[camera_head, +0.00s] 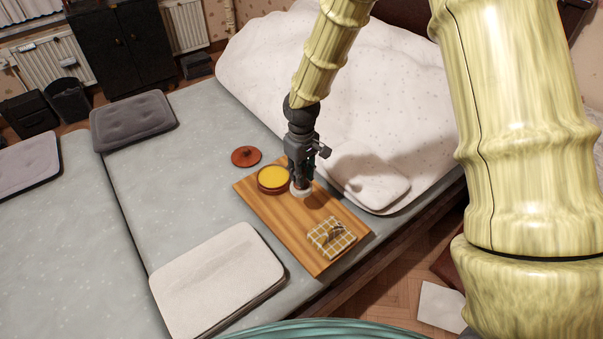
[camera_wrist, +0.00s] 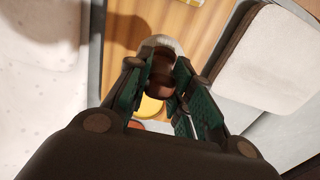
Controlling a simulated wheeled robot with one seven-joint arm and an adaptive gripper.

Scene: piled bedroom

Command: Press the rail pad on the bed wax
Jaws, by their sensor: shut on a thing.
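My gripper (camera_head: 301,178) points down over the wooden board and is shut on the rail pad (camera_head: 300,190), a small pad with a pale underside. In the wrist view, the pad's pale rim (camera_wrist: 160,41) and brown handle show between my fingers (camera_wrist: 160,68). The bed wax (camera_head: 273,178) is a yellow disc in a round brown tin on the board, just left of the pad. It also shows partly in the wrist view (camera_wrist: 150,107), behind my fingers. I cannot tell whether the pad touches the board.
The board (camera_head: 275,222) lies on the grey bed. A reddish-brown round lid (camera_head: 246,156) lies beyond the tin. A checked cloth (camera_head: 332,238) lies on the board's near end. Pale cushions (camera_head: 218,280) (camera_head: 368,178) flank the board.

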